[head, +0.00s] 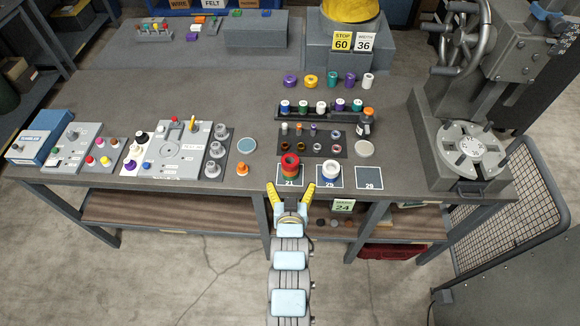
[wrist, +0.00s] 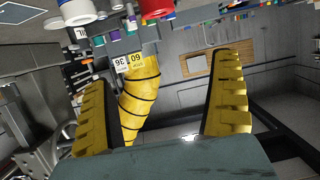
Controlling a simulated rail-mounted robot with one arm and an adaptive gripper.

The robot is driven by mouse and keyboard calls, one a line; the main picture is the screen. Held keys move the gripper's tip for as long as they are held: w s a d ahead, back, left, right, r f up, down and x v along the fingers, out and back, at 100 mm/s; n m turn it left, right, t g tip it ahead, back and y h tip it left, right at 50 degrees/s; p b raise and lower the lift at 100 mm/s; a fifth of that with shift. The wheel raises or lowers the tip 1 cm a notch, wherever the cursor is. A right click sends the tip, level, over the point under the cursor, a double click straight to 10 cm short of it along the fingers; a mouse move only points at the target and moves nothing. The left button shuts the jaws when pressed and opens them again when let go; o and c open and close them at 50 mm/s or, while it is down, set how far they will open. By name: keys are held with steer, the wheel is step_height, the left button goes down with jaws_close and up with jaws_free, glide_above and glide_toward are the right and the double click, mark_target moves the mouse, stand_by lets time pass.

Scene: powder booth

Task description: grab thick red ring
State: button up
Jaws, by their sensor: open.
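A thick red ring (head: 290,161) with a dark hole tops a small red stack on the numbered square (head: 289,185) at the front edge of the bench. A red round piece (wrist: 156,9) is cut off at the top of the wrist view; I cannot tell whether it is the same ring. My gripper (head: 290,190) has two yellow fingers spread apart with nothing between them. It is just in front of the stack, apart from it. In the wrist view my gripper (wrist: 163,70) shows both fingers wide open.
A white and blue ring stack (head: 329,167) stands right of the red stack; the square (head: 369,178) beyond it is empty. A dark tray (head: 312,142) of small rings lies behind. Control panels (head: 180,150) are left, and a grey press (head: 461,146) stands right.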

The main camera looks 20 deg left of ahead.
steer(key=f, duration=0.2)
steer(key=p, duration=0.2)
glide_toward(290, 158)
steer(key=shift+w+a, duration=0.75)
steer(key=shift+w, duration=0.6)
steer(key=shift+w+f+g, duration=0.1)
steer(key=shift+w+g, duration=0.1)
steer(key=shift+g, duration=0.3)
steer(key=shift+a+f, duration=0.1)
steer(key=shift+d+p+x, duration=0.15)
steer(key=shift+p+x, duration=0.05)
steer(key=shift+x, duration=0.45)
steer(key=shift+d+p+x, duration=0.15)
steer(key=shift+p+x, duration=0.05)
steer(key=shift+x, duration=1.75)
steer(key=shift+f, duration=0.1)
